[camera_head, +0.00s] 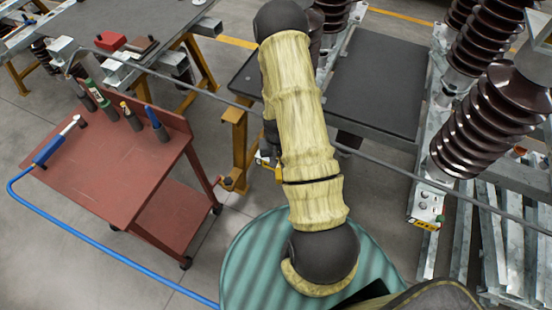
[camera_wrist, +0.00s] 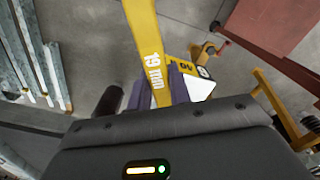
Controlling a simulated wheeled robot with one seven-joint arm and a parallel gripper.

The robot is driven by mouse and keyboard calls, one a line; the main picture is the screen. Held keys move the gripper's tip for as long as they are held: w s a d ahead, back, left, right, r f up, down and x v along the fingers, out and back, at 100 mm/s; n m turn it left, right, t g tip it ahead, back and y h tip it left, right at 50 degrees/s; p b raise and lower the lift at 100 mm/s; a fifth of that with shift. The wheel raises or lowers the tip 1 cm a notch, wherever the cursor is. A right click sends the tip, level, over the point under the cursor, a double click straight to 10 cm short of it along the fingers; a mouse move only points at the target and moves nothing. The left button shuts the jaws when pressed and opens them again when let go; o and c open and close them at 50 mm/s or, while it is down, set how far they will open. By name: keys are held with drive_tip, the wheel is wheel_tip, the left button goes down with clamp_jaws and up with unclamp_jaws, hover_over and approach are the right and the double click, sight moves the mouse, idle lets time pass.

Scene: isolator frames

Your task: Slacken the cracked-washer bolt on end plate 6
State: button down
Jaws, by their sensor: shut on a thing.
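In the wrist view my gripper (camera_wrist: 158,88) has its purple fingers closed on a yellow spanner (camera_wrist: 143,35) lettered "19 mm". The spanner's shank runs up out of the picture. Just behind the fingers is a second yellow piece (camera_wrist: 180,69) with dark lettering and a white face; what it belongs to is unclear. In the head view my arm hides most of the gripper. A galvanized end fitting (camera_head: 424,205) with bolts and a yellow tag stands at right, below a brown insulator. Its number cannot be read, and no cracked washer can be made out.
A red cart (camera_head: 105,195) at left holds several upright hand tools and a blue-handled tool (camera_head: 55,143). Brown ribbed insulators (camera_head: 490,125) and steel profiles (camera_head: 500,235) fill the right. A dark bench top (camera_head: 375,85) lies behind my arm.

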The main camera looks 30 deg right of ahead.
drive_tip(key=shift+r+p, duration=0.75)
drive_tip(key=shift+r, duration=0.4)
drive_tip(key=w+a+m+p, duration=0.1)
drive_tip(key=w+a+m, duration=0.5)
drive_tip(key=m, duration=0.6)
drive_tip(key=w, duration=0.2)
drive_tip(key=shift+w+a, duration=0.4)
